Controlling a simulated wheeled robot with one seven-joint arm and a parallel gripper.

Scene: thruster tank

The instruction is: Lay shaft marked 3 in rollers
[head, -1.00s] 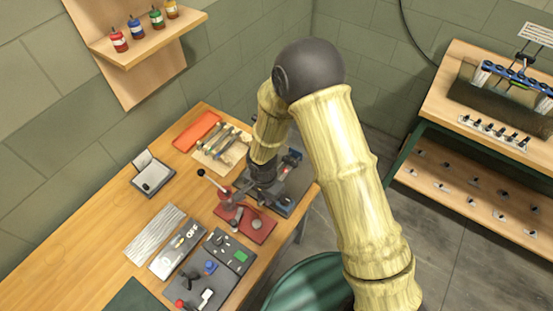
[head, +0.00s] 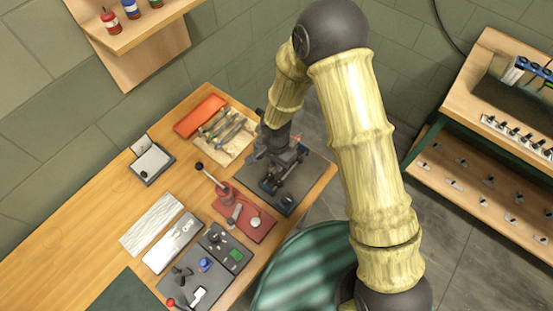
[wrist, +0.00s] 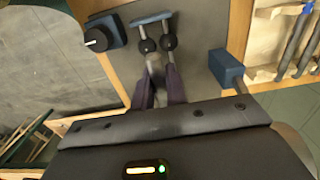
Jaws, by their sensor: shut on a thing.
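My gripper (head: 283,158) is low over a dark grey plate (head: 316,181) at the bench's right end. In the wrist view its two dark fingers (wrist: 160,78) are shut on a grey piece (wrist: 157,69), seemingly a shaft, mostly hidden between them. No number can be read on it. Just beyond the fingertips, two slim rods with black round rollers (wrist: 147,46) run toward a blue bar (wrist: 151,18). I cannot tell whether the held piece touches the rollers. Blue blocks stand on the plate, one at right (wrist: 226,69) and one at left (wrist: 106,33).
A wooden tray (head: 238,153) with several shafts lies left of the plate; it also shows in the wrist view (wrist: 263,73). A red lever press (head: 250,222) stands in front of the plate. A green ribbed drum (head: 310,265) stands beside the bench. Bare bench lies at far left.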

